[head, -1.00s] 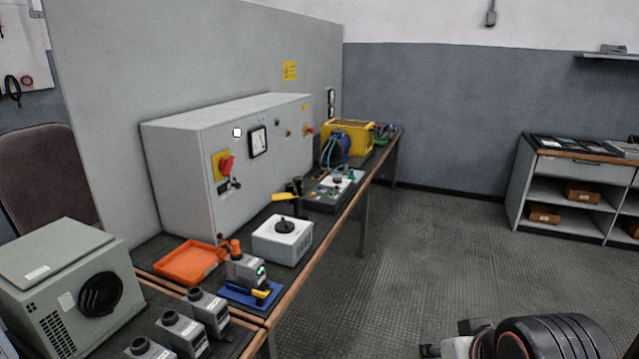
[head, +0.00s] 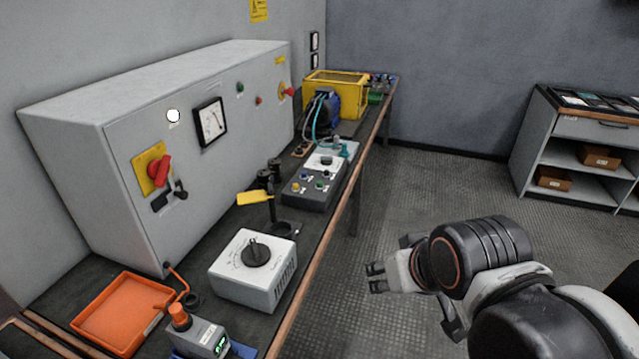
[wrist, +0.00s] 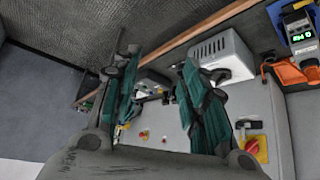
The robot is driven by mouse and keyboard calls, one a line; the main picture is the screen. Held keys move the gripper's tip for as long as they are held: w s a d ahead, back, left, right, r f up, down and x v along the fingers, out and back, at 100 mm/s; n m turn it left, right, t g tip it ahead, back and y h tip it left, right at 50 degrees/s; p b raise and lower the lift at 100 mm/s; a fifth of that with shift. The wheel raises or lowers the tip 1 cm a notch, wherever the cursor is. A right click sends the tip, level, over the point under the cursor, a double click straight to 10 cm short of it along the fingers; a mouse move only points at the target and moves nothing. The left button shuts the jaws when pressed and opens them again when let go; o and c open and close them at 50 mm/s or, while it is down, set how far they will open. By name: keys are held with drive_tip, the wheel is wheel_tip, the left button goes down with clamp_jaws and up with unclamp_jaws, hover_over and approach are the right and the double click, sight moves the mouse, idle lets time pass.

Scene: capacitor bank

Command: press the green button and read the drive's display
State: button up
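A small green button (head: 240,88) sits on the front of the large grey cabinet (head: 85,160), right of the dial meter. A dark control box (head: 312,197) on the bench also carries small coloured buttons, too small to tell apart surely. A grey device (head: 200,338) with a lit green display (head: 220,345) stands at the bench's front; its digits are unreadable here. The display also shows in the wrist view (wrist: 301,37). I cannot tell which unit is the drive. My gripper (head: 376,277) is right of the bench, over the floor, open and empty in the wrist view (wrist: 160,65).
A white box with a black knob (head: 245,275) and an orange tray (head: 122,312) are on the near bench. A yellow-handled lever (head: 255,198) rises behind the box. A yellow machine (head: 337,92) stands at the far end. The floor right of the bench is clear.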

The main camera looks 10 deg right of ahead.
drive_tip(key=shift+c, duration=0.6)
clamp_jaws()
drive_tip(key=shift+s, duration=0.1)
idle(0.6)
